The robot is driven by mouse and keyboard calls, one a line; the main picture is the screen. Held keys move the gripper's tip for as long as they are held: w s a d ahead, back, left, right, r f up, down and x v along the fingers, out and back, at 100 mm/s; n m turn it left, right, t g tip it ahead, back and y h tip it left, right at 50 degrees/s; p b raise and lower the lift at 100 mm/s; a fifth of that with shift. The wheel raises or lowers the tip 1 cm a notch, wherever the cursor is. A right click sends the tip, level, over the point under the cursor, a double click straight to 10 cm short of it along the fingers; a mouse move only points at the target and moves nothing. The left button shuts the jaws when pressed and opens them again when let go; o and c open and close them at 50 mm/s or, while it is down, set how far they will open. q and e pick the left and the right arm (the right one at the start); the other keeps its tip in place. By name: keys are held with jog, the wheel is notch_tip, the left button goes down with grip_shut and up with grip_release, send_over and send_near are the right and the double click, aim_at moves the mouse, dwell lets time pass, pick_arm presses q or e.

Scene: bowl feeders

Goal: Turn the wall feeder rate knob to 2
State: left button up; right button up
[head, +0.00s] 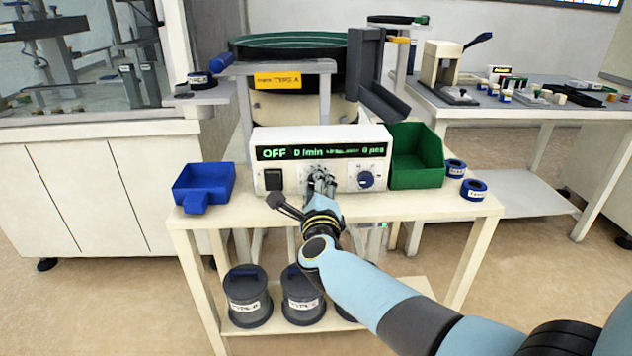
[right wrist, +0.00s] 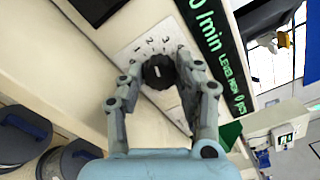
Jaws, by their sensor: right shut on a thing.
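The control box (head: 322,139) stands on the small table, and its green display reads OFF, 0 /min and 0 pcs. My right gripper (head: 319,178) reaches its front panel and hides the middle knob in the head view. In the right wrist view that black rate knob (right wrist: 158,72) sits on a white dial plate with printed numbers, 1, 2 and 3 among them. The two fingers of my right gripper (right wrist: 157,78) are shut around the knob. A pale mark shows on the knob, but I cannot tell which number it points to. My left gripper is not in view.
The bowl feeder (head: 290,47) is behind. Lidded pots (head: 248,297) stand on the lower shelf.

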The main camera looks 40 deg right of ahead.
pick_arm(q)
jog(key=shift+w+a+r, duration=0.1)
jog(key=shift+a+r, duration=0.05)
pick_arm(e)
jog(key=shift+n, duration=0.3)
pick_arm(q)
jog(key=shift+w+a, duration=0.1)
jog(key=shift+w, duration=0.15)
pick_arm(e)
jog(key=shift+f, duration=0.1)
jog(key=o, duration=1.1)
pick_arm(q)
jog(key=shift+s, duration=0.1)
pick_arm(e)
jog(key=shift+o, duration=0.2)
jog(key=v, duration=1.2)
